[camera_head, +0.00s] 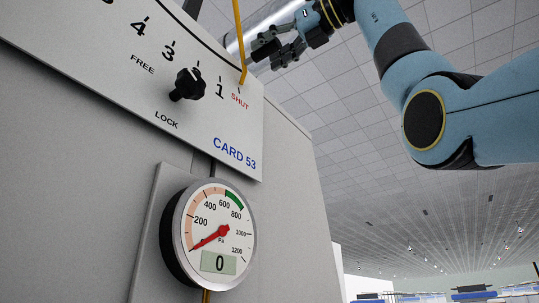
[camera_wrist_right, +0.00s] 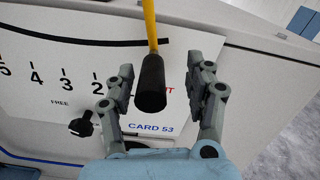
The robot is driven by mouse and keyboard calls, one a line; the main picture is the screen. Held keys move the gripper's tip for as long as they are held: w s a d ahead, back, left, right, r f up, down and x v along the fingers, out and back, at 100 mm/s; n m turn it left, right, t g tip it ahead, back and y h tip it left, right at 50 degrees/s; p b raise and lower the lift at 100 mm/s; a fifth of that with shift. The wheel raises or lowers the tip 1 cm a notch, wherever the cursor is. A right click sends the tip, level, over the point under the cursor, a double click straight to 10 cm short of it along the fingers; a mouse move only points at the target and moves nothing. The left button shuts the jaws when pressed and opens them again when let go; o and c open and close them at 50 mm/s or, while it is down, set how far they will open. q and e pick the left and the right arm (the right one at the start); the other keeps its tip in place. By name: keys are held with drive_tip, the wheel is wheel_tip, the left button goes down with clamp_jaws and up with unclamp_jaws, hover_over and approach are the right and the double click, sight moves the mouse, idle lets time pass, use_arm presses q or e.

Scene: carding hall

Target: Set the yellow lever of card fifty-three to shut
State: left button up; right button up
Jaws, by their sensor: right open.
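The white scale plate (camera_head: 205,125) of card 53 has numbered marks ending in a red SHUT at its right end. The yellow lever (camera_head: 238,35) crosses the plate, and its lower yellow tip appears beside the SHUT mark. In the right wrist view the yellow lever (camera_wrist_right: 150,25) ends in a black grip (camera_wrist_right: 151,84). My right gripper (camera_head: 280,48) is open at the plate's upper right. In the wrist view its fingers (camera_wrist_right: 160,88) stand on either side of the black grip, with gaps on both sides. My left gripper is not in view.
Below the plate a round gauge (camera_head: 213,236) shows 0. The grey machine housing (camera_head: 290,200) fills the left; open hall lies to the right.

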drive_tip(key=v, duration=1.1)
drive_tip(key=shift+s+d, duration=0.2)
drive_tip(key=shift+d, duration=0.05)
